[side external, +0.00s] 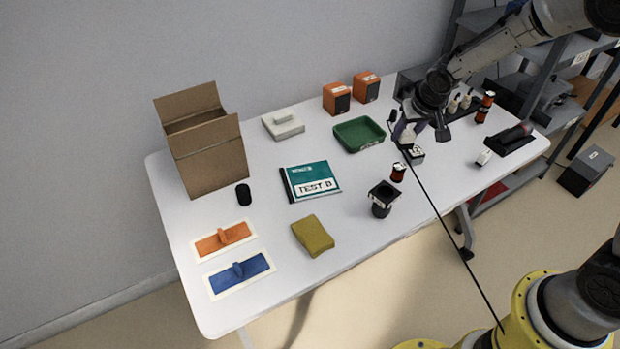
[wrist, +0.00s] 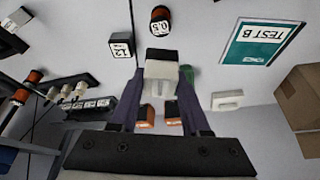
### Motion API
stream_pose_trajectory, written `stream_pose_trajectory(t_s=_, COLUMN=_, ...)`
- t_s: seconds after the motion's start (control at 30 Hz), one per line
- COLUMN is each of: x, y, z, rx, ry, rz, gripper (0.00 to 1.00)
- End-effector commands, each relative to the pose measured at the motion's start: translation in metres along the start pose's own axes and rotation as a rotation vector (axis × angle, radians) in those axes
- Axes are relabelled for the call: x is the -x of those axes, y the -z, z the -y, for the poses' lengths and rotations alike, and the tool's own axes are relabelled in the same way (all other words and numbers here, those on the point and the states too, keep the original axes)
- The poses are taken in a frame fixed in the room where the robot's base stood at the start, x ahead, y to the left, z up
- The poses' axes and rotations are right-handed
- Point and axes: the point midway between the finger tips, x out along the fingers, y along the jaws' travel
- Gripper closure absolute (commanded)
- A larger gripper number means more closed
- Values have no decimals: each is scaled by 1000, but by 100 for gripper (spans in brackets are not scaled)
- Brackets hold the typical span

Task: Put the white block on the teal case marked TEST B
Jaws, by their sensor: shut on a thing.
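My gripper (side external: 410,132) is over the right part of the table, and it also shows in the wrist view (wrist: 160,95). It is shut on a white block (wrist: 160,72) with a dark end, held between the two purple-grey fingers. In the side view the held block is small and partly covered by the gripper. The teal case marked TEST B (side external: 310,178) lies flat near the table's middle, left of my gripper. In the wrist view the case (wrist: 262,42) is upside down at the upper right, apart from the held block, its top bare.
Between gripper and case are a green tray (side external: 360,147) and a red-black spool (side external: 398,172). A dark cube (side external: 416,157) sits just below the gripper. A black cup (side external: 381,203) stands near the front edge. A cardboard box (side external: 208,160) stands left. Another small white piece (side external: 484,157) lies right.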

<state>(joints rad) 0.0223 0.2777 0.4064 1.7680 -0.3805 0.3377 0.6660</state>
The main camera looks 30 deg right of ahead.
Motion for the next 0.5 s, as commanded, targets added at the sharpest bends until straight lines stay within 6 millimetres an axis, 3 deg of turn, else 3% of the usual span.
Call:
stream_pose_trajectory(t_s=0.03, x=5, y=-7, z=27, rx=63, ry=27, rz=-2, gripper=100)
stream_pose_trajectory(t_s=0.2, x=21, y=-36, z=92, rx=207, ry=86, rz=-1, gripper=100)
stream_pose_trajectory(t_s=0.3, x=29, y=-50, z=118, rx=261, ry=109, rz=-1, gripper=100)
stream_pose_trajectory(t_s=0.5, x=37, y=-63, z=143, rx=321, ry=132, rz=0, gripper=100)
